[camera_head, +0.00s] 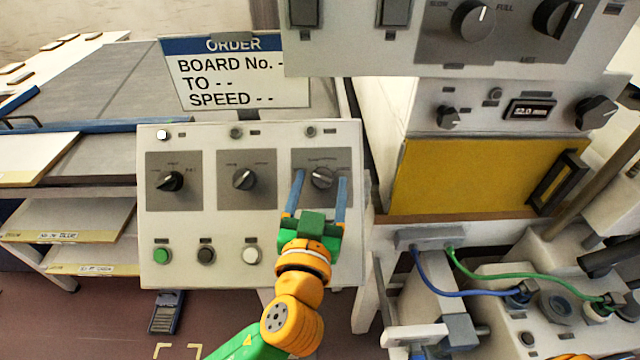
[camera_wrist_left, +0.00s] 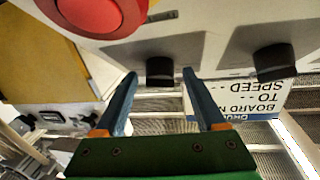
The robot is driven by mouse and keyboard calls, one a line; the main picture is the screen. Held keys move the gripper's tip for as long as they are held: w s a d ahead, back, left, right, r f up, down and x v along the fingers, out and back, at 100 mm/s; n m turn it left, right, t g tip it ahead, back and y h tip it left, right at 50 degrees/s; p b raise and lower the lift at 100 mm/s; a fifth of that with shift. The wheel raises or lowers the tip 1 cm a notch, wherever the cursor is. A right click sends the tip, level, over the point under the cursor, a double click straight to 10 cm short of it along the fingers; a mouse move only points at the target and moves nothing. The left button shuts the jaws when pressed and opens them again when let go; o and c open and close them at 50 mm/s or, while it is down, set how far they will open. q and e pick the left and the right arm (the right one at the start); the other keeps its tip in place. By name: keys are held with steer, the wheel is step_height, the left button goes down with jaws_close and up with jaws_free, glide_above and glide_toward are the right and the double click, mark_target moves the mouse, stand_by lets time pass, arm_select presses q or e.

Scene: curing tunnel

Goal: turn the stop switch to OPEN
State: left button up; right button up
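A sloped white control panel (camera_head: 200,228) carries three dark rotary switches on grey plates: a left one (camera_head: 171,181), a middle one (camera_head: 244,179) and a right one (camera_head: 321,178). Their small labels are too blurred to read, so I cannot tell which one is marked stop. My left gripper (camera_head: 320,176) is open, its two blue fingers on either side of the right switch. In the left wrist view the gripper (camera_wrist_left: 159,73) also stands open, with the black knob (camera_wrist_left: 160,70) just beyond and between the fingertips. Contact is not visible. My right gripper is not in view.
A large red button (camera_wrist_left: 95,14) sits near the fingers in the left wrist view. Green (camera_head: 162,256), black (camera_head: 206,255) and white (camera_head: 252,255) buttons line the panel's lower edge. An order sign (camera_head: 238,85) stands behind, and another control box (camera_head: 430,35) overhangs at upper right.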

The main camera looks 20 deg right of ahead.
arm_select(q)
steer(key=shift+s, duration=0.1)
jaws_close()
steer(key=shift+a+r+m+g+h+p, duration=0.15)
steer(key=shift+r+m+g+h+p, duration=0.2)
steer(key=shift+m+p, duration=0.45)
steer(key=m+g+h+p, duration=0.1)
steer(key=m+p, duration=0.1)
steer(key=m+g+h+p, duration=0.1)
steer(key=m+g+p, duration=0.1)
steer(key=p, duration=0.1)
steer(key=m+g+h+p, duration=0.1)
steer(key=m+p, duration=0.2)
steer(key=shift+w+a+r+h, duration=0.25)
steer(key=shift+w+a+r, duration=0.05)
steer(key=shift+w, duration=0.05)
steer(key=shift+m+g+p, duration=0.65)
steer(key=shift+m+g, duration=0.05)
steer(key=shift+g, duration=0.05)
steer(key=shift+w+f+m+g+h+p, duration=0.15)
steer(key=shift+m+g+h+p, duration=0.2)
steer(key=shift+m, duration=0.25)
steer(key=shift+g, duration=0.25)
steer(key=shift+o, duration=0.3)
jaws_free()
steer(key=shift+o, duration=0.6)
steer(key=shift+f, duration=0.15)
